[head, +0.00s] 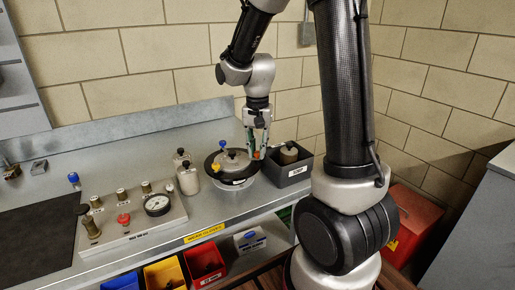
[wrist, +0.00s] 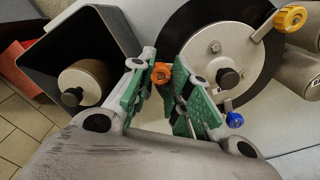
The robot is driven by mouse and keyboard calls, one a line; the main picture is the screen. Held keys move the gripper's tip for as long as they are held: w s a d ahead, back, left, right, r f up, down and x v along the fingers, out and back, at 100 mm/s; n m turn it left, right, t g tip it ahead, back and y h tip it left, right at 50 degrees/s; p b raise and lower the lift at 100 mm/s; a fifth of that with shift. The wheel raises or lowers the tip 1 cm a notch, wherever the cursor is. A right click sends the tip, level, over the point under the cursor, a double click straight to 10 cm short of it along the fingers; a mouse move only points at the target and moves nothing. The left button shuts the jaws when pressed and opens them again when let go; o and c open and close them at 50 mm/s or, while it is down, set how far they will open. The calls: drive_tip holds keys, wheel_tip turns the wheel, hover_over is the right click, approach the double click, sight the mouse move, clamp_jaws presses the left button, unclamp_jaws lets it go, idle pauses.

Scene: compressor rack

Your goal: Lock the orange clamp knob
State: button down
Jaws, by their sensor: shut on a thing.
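The orange clamp knob (wrist: 162,73) sits at the left rim of the round vessel in the wrist view. In the head view a small orange spot of it (head: 257,155) shows below my gripper (head: 258,143). The green fingers of my gripper (wrist: 163,77) are on both sides of the knob and shut on it. The vessel has a grey metal lid (wrist: 207,62) with a dark centre knob, inside a black ring. A yellow clamp knob (wrist: 290,18) and a blue clamp knob (wrist: 234,119) stand at other places on its rim.
A dark bin (head: 292,172) holding a brown-topped cylinder stands right beside the vessel. Two pale bottles (head: 188,179) stand to its left. A gauge panel (head: 130,217) lies farther left on the grey bench. Coloured bins (head: 165,274) are below.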

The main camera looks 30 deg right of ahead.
sight(257, 152)
drive_tip(key=c, duration=1.3)
unclamp_jaws()
drive_tip(key=shift+r, duration=0.1)
wheel_tip(257, 152, up, 12)
